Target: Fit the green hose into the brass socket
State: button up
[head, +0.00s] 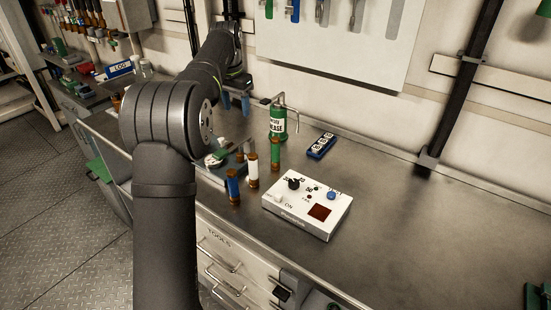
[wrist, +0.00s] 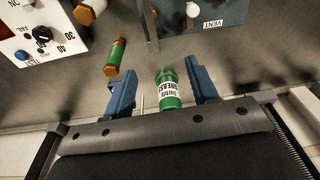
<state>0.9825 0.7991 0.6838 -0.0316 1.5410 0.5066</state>
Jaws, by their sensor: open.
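The green hose (head: 275,154) is a short green tube with brown-orange ends, standing upright on the bench right of the white and blue hoses. In the wrist view the green hose (wrist: 117,55) is just beyond and left of the left fingertip, outside the jaws. My gripper (head: 236,101) is raised behind the hoses, and its blue fingers show beside my dark arm. In the wrist view my gripper (wrist: 163,73) is open and empty, with the grease can showing between the fingers. A blue-grey block (wrist: 225,14) has a VENT label. I cannot clearly make out the brass socket.
The green grease can (head: 278,124) stands behind the green hose. A white hose (head: 252,171) and a blue hose (head: 233,188) stand nearby. A white control box (head: 300,222) and a small blue block (head: 321,146) are to the right. The bench's right side is clear.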

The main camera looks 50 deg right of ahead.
jog(key=n+h, duration=0.1)
jog(key=h, duration=0.1)
send_over(276, 149)
jog(key=a, duration=0.3)
jog(key=x, duration=1.6)
jog(key=shift+w+f, duration=0.25)
jog(key=shift+f, duration=0.15)
jog(key=c, duration=1.1)
grip_shut()
jog(key=shift+r, duration=0.2)
